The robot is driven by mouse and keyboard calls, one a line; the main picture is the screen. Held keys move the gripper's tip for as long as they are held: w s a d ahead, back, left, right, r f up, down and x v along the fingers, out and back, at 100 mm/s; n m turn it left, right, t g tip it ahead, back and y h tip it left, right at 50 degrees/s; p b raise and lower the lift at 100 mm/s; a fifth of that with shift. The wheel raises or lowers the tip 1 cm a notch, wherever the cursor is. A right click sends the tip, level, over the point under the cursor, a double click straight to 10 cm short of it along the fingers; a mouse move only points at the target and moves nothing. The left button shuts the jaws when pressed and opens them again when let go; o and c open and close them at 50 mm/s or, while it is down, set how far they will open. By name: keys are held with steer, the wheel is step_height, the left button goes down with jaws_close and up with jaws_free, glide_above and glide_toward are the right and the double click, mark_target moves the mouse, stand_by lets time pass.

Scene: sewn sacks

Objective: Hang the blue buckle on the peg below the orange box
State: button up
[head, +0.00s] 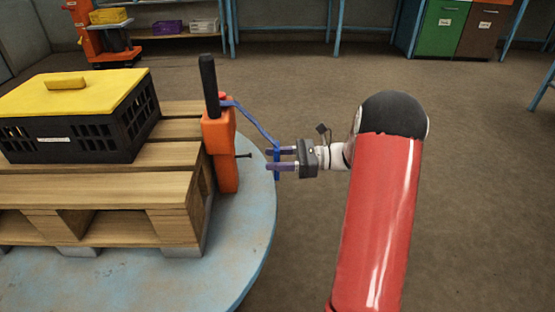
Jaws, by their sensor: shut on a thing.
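The orange box (219,135) stands upright at the right end of the pallet, with a black post on top. A blue strap (254,119) runs from its top down to the right, to the blue buckle (277,172). A thin dark peg (243,156) sticks out to the right from the lower part of the orange body. My gripper (268,160) comes in from the right and is shut on the blue buckle. The buckle is right of the peg's tip, apart from it in this view. The fingers hide part of the buckle.
A wooden pallet (90,190) lies on a round pale-blue table (245,235). A black crate with a yellow lid (75,95) sits on it at the left. Brown floor (470,200) is open to the right. Cabinets (445,28) and shelves stand far back.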

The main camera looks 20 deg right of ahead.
mark_target(235, 163)
steer(key=shift+f+b+x, duration=0.15)
steer(key=shift+b+x, duration=0.45)
steer(key=shift+x, duration=1.3)
steer(key=shift+f+b+x, duration=0.2)
steer(key=shift+b+x, duration=0.4)
steer(key=shift+x, duration=1.3)
steer(key=shift+w+a+f+p, duration=0.1)
steer(key=shift+a+f+p, duration=0.15)
steer(key=shift+a, duration=0.2)
